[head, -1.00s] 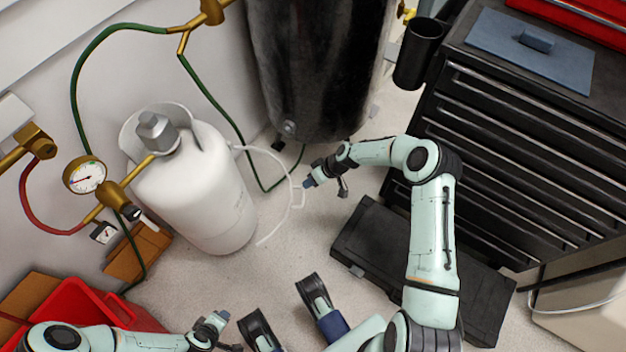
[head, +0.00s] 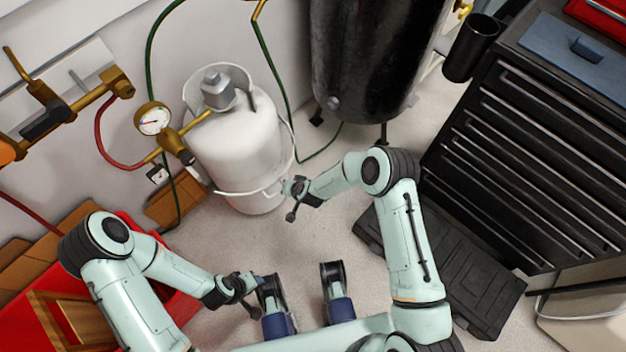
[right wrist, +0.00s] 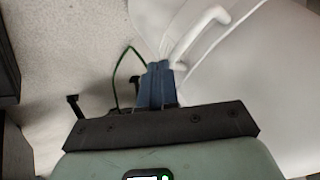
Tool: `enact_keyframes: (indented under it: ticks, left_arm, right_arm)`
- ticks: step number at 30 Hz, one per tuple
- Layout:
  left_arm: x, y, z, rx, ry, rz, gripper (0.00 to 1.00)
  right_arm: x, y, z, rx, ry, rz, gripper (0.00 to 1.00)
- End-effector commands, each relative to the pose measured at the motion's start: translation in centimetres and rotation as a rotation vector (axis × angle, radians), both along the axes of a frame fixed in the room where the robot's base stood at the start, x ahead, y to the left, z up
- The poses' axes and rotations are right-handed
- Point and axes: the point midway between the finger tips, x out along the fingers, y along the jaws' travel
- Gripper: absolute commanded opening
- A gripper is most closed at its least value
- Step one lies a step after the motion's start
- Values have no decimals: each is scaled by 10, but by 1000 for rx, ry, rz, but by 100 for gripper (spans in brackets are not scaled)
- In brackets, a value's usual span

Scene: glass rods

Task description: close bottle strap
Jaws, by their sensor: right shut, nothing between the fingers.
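The white gas bottle (head: 235,150) stands upright by the wall in the head view; it also fills the right side of the right wrist view (right wrist: 245,90). A thin white strap (head: 238,193) curves around its right side and across its lower front. Whether its end is latched cannot be told. My right gripper (head: 286,188) is at the bottle's lower right. In the right wrist view its blue fingertips (right wrist: 160,82) are together and empty, against or very near a white strap handle (right wrist: 197,33). My left gripper (head: 252,285) is low in the head view, away from the bottle; its jaws are unclear.
A black tank (head: 365,60) stands behind the bottle. A gauge (head: 153,120) and brass valve with hoses are at its left. A black drawer cabinet (head: 530,150) and a flat black case (head: 450,260) are right. Red crate (head: 165,300) lower left. Some floor between is clear.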

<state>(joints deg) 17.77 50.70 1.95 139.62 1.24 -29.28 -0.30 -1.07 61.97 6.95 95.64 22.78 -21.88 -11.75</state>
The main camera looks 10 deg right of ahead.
Motion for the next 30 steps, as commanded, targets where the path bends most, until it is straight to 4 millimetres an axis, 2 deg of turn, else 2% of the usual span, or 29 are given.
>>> enact_keyframes:
  ticks: [1, 3, 10, 18, 30]
  left_arm:
    - [-1, -1, 1, -1, 4, -1, 43]
    - [-2, -1, 1, -2, 5, -2, 43]
    - [-2, -1, 1, -2, 5, -2, 43]
    - [-1, 0, 1, -1, 4, -1, 43]
    - [-1, 0, 0, -1, 3, -1, 43]
  right_arm:
    - [0, 14, 1, -1, -2, -22, 0]
    - [2, 26, 0, -1, -4, -63, 0]
    - [7, 52, 0, 0, -2, -61, 0]
    - [9, 63, -1, 2, 0, -59, 0]
    - [9, 69, 0, 9, 0, -52, 0]
